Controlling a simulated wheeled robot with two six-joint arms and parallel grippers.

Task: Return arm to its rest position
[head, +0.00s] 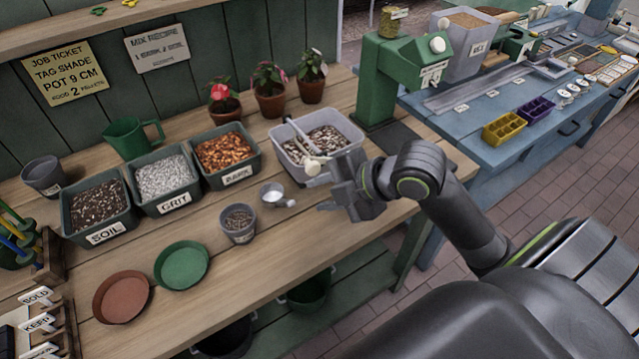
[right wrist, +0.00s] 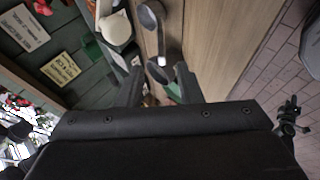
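My right gripper (head: 338,192) is above the right part of the wooden bench (head: 250,270), near its front edge. In the right wrist view its two fingers (right wrist: 158,85) stand apart with nothing between them, so it is open and empty. The right arm reaches in from the lower right of the head view. Below and left of the gripper is a small metal scoop or cup (head: 275,195). A grey tub of mixed grit (head: 283,150), with a pale-handled tool in it, stands just behind the gripper and is partly hidden by it. My left gripper is in neither view.
Bins of soil (head: 97,207), grit (head: 166,178) and bark (head: 226,153) line the bench. A grey pot (head: 238,224), a green saucer (head: 182,266) and a terracotta saucer (head: 121,297) sit in front. A green machine (head: 400,75) stands behind my right arm. A blue table (head: 495,150) is at right.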

